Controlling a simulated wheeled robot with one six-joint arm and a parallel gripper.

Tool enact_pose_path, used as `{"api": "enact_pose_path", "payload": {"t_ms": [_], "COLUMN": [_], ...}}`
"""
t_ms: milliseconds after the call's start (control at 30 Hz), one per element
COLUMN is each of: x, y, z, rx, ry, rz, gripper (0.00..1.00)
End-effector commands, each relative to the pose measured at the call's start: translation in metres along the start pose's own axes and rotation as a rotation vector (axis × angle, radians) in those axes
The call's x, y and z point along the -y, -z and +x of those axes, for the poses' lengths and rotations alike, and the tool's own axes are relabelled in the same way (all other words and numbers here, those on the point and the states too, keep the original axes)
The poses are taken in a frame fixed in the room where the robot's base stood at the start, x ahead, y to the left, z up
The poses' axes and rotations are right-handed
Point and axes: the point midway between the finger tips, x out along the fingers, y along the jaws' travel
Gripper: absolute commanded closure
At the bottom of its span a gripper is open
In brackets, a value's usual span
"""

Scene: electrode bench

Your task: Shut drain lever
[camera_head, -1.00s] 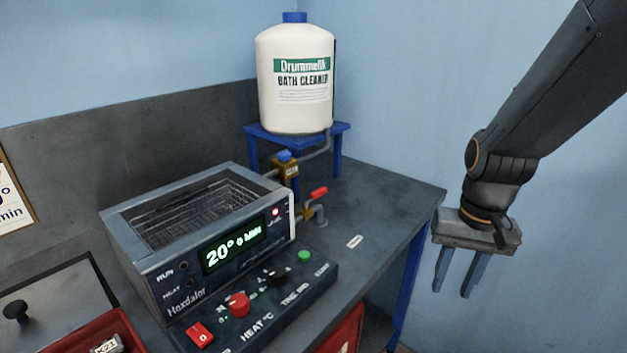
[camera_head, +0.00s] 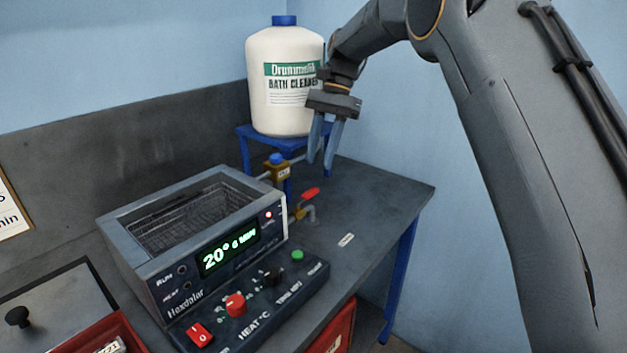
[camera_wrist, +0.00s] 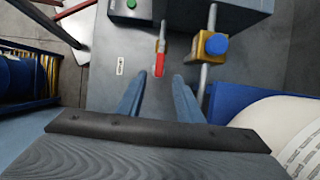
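The drain lever (camera_head: 310,193) is a small red handle on a brass valve at the right side of the metal bath (camera_head: 190,215). In the wrist view the red lever (camera_wrist: 159,64) lies between and beyond my fingertips, pointing toward my gripper. My gripper (camera_head: 322,160) is open and empty, with its two blue-grey fingers pointing down above and behind the lever, apart from it. The fingers also show in the wrist view (camera_wrist: 156,85). Below the valve a grey pipe bends down to the bench.
A control panel (camera_head: 262,300) stands in front. The bench (camera_head: 385,205) is clear to the right, apart from a small white label (camera_head: 346,240).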

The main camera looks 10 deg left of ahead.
Motion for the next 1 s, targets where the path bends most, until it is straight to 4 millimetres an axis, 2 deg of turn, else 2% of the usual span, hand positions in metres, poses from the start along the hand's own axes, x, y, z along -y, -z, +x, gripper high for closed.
{"api": "enact_pose_path", "payload": {"t_ms": [433, 600, 867, 1000], "x": [-0.001, -0.001, -0.001, -0.001], "y": [-0.001, 0.000, 0.000, 0.000], "z": [0.061, 0.071, 0.073, 0.073], "rx": [0.000, -0.001, -0.002, -0.002], "ry": [-0.002, 0.000, 0.000, 0.000], "rz": [-0.001, -0.001, -0.002, -0.002], "gripper": [0.67, 0.67, 0.67, 0.89]}}
